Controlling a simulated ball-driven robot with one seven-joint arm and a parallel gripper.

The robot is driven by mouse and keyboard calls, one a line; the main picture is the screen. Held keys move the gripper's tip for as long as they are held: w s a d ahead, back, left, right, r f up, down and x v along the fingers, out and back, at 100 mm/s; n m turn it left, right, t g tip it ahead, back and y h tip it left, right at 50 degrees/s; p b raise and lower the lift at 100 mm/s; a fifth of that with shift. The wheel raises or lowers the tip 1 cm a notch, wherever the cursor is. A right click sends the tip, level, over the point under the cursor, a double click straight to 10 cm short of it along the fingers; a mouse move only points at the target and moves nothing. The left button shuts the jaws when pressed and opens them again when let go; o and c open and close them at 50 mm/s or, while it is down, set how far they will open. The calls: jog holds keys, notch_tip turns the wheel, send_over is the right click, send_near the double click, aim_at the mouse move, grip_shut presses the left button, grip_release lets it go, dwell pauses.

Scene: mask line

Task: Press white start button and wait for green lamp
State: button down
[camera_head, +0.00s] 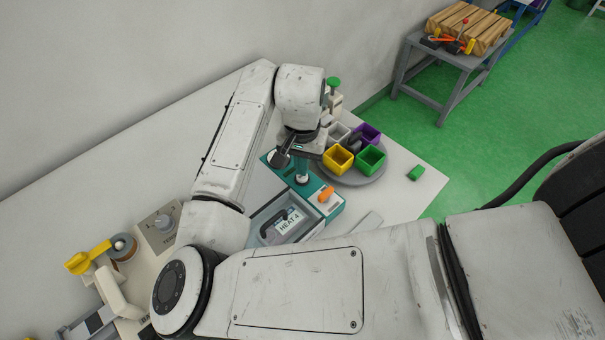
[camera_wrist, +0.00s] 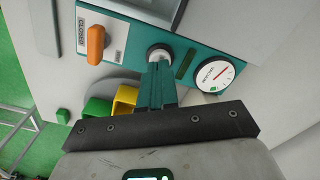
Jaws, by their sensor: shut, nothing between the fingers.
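In the wrist view the white button (camera_wrist: 159,52), round with a dark ring, sits on the teal panel (camera_wrist: 130,33). My gripper (camera_wrist: 157,66) is shut and empty, with its teal fingertips right at the button's lower edge. They cover part of it, and I cannot tell whether they touch it. A dark green strip (camera_wrist: 184,63) right of the button looks unlit; I cannot tell if it is the lamp.
Beside the button are an orange lever (camera_wrist: 95,44) near a "CLOSED" label and a vacuum gauge (camera_wrist: 214,74). Yellow (camera_head: 338,159), green (camera_head: 370,160) and purple (camera_head: 368,134) bins stand close behind my gripper on a round grey tray (camera_head: 352,180).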

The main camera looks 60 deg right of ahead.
jog(key=shift+f+b, duration=0.45)
jog(key=shift+f, duration=0.4)
jog(key=shift+r, duration=0.1)
jog(key=shift+r+p, duration=0.95)
jog(key=shift+p, duration=0.05)
notch_tip(320, 180, up, 5)
jog(key=p, duration=0.4)
dwell(0.3)
